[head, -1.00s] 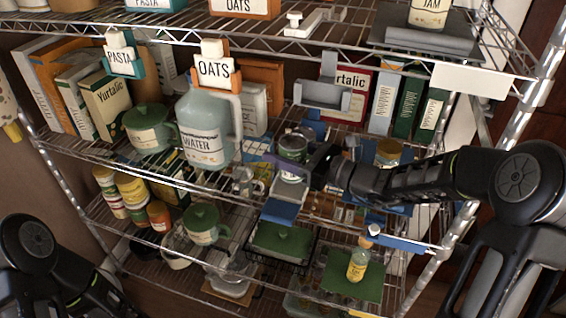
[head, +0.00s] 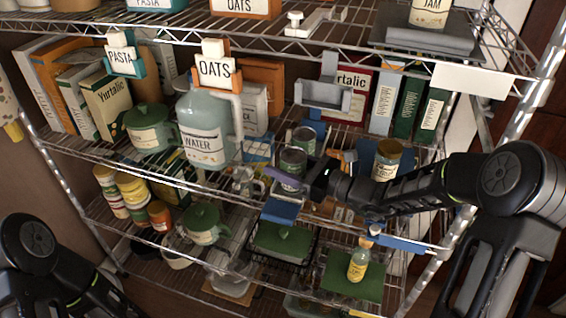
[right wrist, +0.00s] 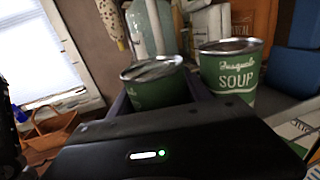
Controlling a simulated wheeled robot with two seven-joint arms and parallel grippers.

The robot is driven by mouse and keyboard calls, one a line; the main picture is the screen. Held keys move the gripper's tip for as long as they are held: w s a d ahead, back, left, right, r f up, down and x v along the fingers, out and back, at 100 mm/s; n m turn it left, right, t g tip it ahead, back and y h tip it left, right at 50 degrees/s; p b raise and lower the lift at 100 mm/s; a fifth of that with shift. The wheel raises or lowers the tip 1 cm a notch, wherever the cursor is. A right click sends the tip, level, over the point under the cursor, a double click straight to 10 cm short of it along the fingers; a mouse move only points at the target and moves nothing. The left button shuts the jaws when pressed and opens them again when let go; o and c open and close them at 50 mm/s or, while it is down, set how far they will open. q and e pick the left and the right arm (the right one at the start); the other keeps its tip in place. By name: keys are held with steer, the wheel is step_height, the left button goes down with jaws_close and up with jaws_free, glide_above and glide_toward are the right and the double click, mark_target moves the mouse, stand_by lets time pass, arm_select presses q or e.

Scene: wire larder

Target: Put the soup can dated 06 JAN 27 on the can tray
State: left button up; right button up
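My right gripper (head: 292,178) is shut around a green soup can (head: 292,163) at the front of the middle shelf; its purple fingers lie on both sides of the can. In the right wrist view the same can (right wrist: 155,85) stands between the fingers, slightly tilted in the picture. A second green soup can (head: 304,136) stands just behind it; in the right wrist view this can (right wrist: 232,68) shows its SOUP label to the right. No date is readable on either can. I cannot tell which surface is the can tray. My left gripper is out of view.
A water jug (head: 203,125) and a green lidded pot (head: 148,128) stand left of the cans. A brown-lidded jar (head: 387,158) stands to the right, behind my arm. A blue piece (head: 281,211) is below the gripper. Wire shelf edges run above and below.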

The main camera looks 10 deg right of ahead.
steer(key=shift+o, duration=0.5)
steer(key=shift+r, duration=0.1)
steer(key=shift+r, duration=0.15)
steer(key=b+v, duration=0.1)
steer(key=v, duration=0.6)
steer(key=shift+s+d, duration=0.15)
steer(key=shift+d, duration=0.05)
